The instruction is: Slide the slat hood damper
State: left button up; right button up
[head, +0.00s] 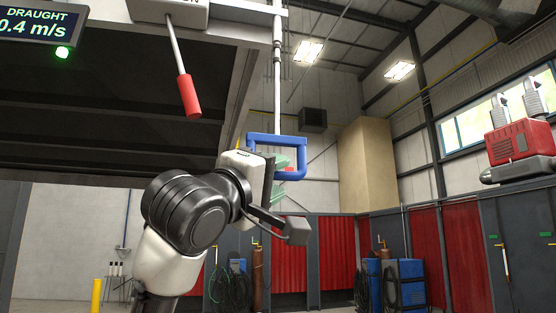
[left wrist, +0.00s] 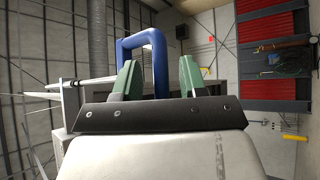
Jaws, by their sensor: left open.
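The hood (head: 110,120) is a dark slatted canopy at the upper left of the head view. A white rod (head: 277,95) hangs at its edge and ends in a blue loop handle (head: 278,137). In the left wrist view the blue handle (left wrist: 143,40) stands beyond and partly between the green fingers. My left gripper (head: 282,164) is open at the handle, its fingers either side of one bar as seen from the wrist (left wrist: 160,78). I cannot tell whether they touch it. Part of the handle is hidden behind the gripper. My right gripper is not in view.
A red-gripped lever (head: 188,96) hangs from the hood front, left of the blue handle. A display (head: 38,27) reads a draught of 0.4 m/s beside a green light. Red-curtained booths (head: 337,245) and blue machines (head: 408,283) stand farther back. A red machine (head: 520,143) is at the right.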

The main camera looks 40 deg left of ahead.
aim_at(276, 132)
pick_arm(q)
jog(key=shift+w+r, duration=0.25)
jog(key=shift+w, duration=0.45)
grip_shut()
notch_tip(276, 132, up, 7)
jog(key=p, duration=0.4)
jog(key=shift+s, duration=0.1)
jog(key=shift+r, duration=0.15)
jog(key=shift+s+a, duration=0.1)
jog(key=shift+a, duration=0.05)
